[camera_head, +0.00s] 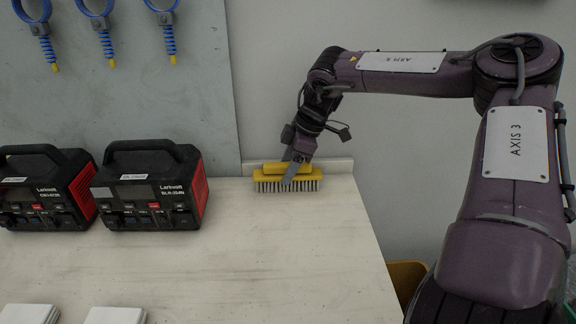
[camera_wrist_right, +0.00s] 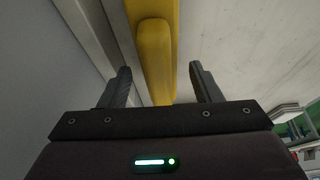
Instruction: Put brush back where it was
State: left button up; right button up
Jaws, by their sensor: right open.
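The yellow brush (camera_head: 309,177) stands bristles down on the pale table, close to its back edge. My right gripper (camera_head: 290,172) reaches down to the brush from above, with a finger in front of the brush body. In the right wrist view the yellow brush handle (camera_wrist_right: 154,60) runs between the two open fingers (camera_wrist_right: 160,85), with a gap on each side. The gap is wider on the right. My left gripper is not in view.
Two black and red power stations (camera_head: 150,185) (camera_head: 45,192) stand on the table (camera_head: 250,260) at left. White stacks (camera_head: 115,315) lie at the front left. Blue ring tools (camera_head: 100,30) hang on the grey panel. The table's middle is clear; its right edge is near the brush.

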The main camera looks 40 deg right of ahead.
jog(key=p+v, duration=0.1)
jog(key=v, duration=0.9)
jog(key=shift+r, duration=0.25)
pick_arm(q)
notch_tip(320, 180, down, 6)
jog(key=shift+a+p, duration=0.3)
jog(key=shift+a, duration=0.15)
pick_arm(e)
jog(key=shift+s+d+r, duration=0.25)
jog(key=shift+r, duration=0.35)
